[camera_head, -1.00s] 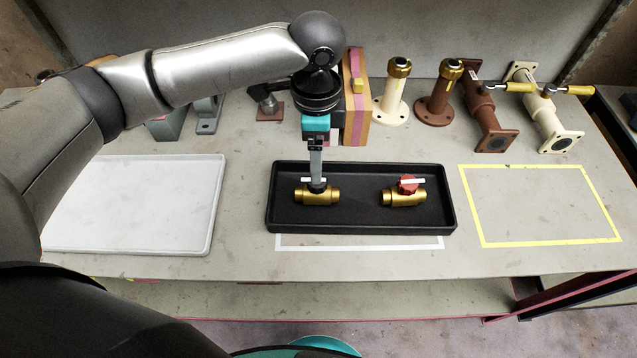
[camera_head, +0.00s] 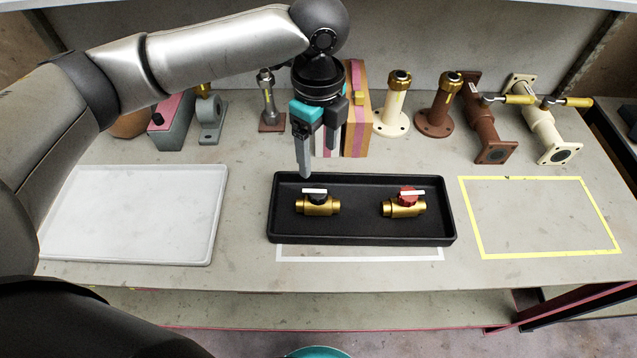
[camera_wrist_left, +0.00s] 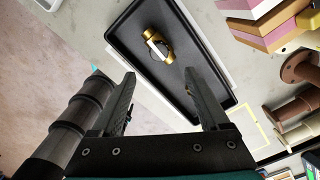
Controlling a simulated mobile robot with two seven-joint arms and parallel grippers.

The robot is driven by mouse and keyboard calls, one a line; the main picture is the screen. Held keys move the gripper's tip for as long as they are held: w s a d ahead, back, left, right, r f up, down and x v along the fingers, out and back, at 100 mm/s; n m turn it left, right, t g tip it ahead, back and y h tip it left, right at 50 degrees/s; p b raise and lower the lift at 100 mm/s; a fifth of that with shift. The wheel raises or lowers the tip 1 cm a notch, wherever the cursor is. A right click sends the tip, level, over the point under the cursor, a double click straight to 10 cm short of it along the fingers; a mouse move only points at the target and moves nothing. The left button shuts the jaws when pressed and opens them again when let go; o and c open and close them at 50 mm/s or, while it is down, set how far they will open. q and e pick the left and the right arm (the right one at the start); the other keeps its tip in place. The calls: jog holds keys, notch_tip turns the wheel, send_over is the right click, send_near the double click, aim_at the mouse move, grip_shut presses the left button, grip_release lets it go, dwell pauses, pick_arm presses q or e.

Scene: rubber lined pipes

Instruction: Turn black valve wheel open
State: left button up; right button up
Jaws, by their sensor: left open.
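A brass valve (camera_head: 318,208) with a black wheel (camera_head: 317,198) stands in the left half of a black tray (camera_head: 360,236). A white bar on the wheel lies roughly left to right, along the valve's body. A similar brass valve with a red wheel (camera_head: 407,192) stands in the tray's right half. My left gripper (camera_head: 318,160) is open and empty, above and behind the black-wheel valve, clear of it. In the left wrist view, a brass valve with a white bar (camera_wrist_left: 154,42) lies beyond the spread fingers (camera_wrist_left: 160,76). My right gripper is not in view.
A pale empty tray (camera_head: 135,215) lies at left. Yellow tape (camera_head: 540,252) marks a bare area at right. Flanged pipe pieces (camera_head: 437,100) stand along the back, and a striped block (camera_head: 357,110) stands just behind the left gripper.

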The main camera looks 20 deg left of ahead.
aim_at(318, 192)
pick_arm(q)
notch_tip(318, 192, up, 4)
jog(key=m, duration=0.8)
notch_tip(318, 192, down, 15)
jog(key=shift+s+r+b, duration=0.15)
jog(key=shift+b, duration=0.65)
grip_shut()
